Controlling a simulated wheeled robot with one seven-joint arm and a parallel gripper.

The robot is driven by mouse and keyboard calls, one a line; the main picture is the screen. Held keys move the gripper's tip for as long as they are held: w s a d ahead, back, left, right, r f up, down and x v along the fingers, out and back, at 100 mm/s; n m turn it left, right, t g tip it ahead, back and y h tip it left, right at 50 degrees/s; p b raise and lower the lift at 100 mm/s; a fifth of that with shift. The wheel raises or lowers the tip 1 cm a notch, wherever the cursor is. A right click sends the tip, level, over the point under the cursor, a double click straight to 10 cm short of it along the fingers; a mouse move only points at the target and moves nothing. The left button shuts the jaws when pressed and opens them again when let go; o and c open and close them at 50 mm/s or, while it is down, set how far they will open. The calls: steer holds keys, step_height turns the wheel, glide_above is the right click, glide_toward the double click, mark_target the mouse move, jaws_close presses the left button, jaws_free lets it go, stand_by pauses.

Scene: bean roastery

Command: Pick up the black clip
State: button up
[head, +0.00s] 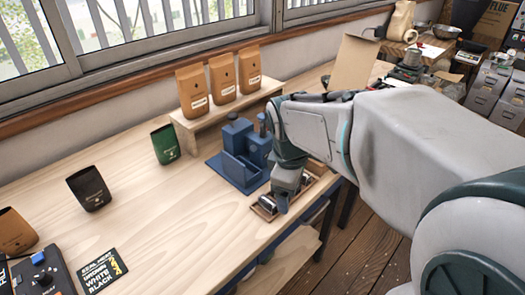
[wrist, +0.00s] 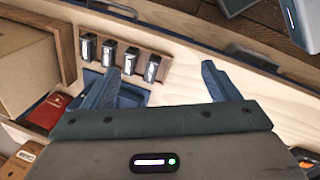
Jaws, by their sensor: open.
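Several small black pieces with pale faces, which look like clips, sit in a row in a wooden holder (wrist: 67,47) in the wrist view. One black clip (wrist: 152,68) is at the row's right end, nearest the space between my fingers. My gripper (wrist: 160,66) is open and empty, its left finger overlapping the holder area and its right finger over bare table. In the head view my gripper (head: 284,198) points down at the wooden holder (head: 263,213) by the table's front edge, hiding much of it. I cannot tell the exact height gap.
A blue stand (head: 240,175) is just behind the holder. A wooden riser (head: 190,130) carries several brown bags. A green bag (head: 165,143) and a black bag (head: 89,188) stand to the left.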

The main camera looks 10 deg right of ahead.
steer(key=w+a+n+p, duration=0.1)
steer(key=w+a+n, duration=0.1)
steer(key=w+n, duration=0.95)
steer(key=f, duration=0.2)
steer(key=f+n, duration=0.1)
steer(key=f, duration=0.2)
steer(key=d+f+n, duration=0.1)
steer(key=f, duration=0.2)
steer(key=shift+s+f+g, duration=0.1)
steer(key=shift+f+g, duration=0.1)
steer(key=shift+g, duration=0.2)
steer(key=f, duration=0.1)
steer(key=d+f, duration=0.1)
steer(key=f, duration=0.2)
steer(key=shift+w+d+f, duration=0.25)
steer(key=shift+w+d, duration=0.05)
steer(key=shift+w, duration=0.05)
steer(key=shift+f, duration=0.4)
steer(key=c, duration=1)
